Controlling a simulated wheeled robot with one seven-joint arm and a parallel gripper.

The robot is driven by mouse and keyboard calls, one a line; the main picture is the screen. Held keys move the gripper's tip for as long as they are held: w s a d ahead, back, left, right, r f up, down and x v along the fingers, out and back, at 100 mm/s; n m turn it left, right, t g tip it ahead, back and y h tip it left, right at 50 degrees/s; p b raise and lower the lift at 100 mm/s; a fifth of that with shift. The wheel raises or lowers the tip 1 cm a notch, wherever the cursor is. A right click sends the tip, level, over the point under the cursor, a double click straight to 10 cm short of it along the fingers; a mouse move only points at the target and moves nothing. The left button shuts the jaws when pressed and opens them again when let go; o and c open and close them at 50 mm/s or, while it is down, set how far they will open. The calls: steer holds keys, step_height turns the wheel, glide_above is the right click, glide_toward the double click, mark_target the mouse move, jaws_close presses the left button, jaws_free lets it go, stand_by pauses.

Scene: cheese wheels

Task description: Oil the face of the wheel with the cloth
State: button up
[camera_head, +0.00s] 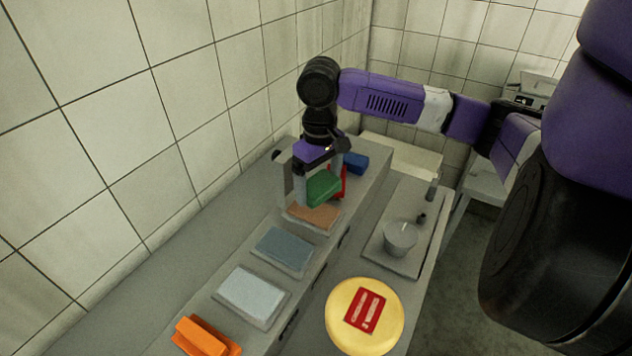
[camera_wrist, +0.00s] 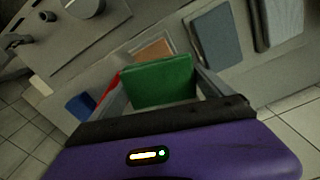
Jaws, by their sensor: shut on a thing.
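A round yellow cheese wheel (camera_head: 343,325) lies flat at the front of the bench in the head view, with a red label on its upper face. My gripper (camera_head: 320,187) is shut on a green block-like piece (camera_head: 324,188), above the row of trays at the back. The green piece also shows between the fingers in the wrist view (camera_wrist: 158,80). Flat cloth-like pads lie in the trays: a brown one (camera_head: 314,216) just under the green piece, a slate-blue one (camera_head: 283,248) and a pale one (camera_head: 252,290). I cannot tell which is the task's cloth.
An orange block (camera_head: 203,338) lies at the near left end. A blue block (camera_head: 355,163) and a partly hidden red piece (camera_head: 345,182) are beside my gripper. A bowl (camera_head: 400,238) stands on a grey board to the right. A tiled wall runs close along the left.

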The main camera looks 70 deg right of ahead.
mark_target(319, 213)
steer(key=shift+f, duration=0.15)
steer(key=shift+a+f, duration=0.15)
steer(key=shift+f, duration=2.7)
steer(key=shift+s+f, duration=0.1)
steer(key=shift+f, duration=0.5)
steer(key=shift+r, duration=3.6)
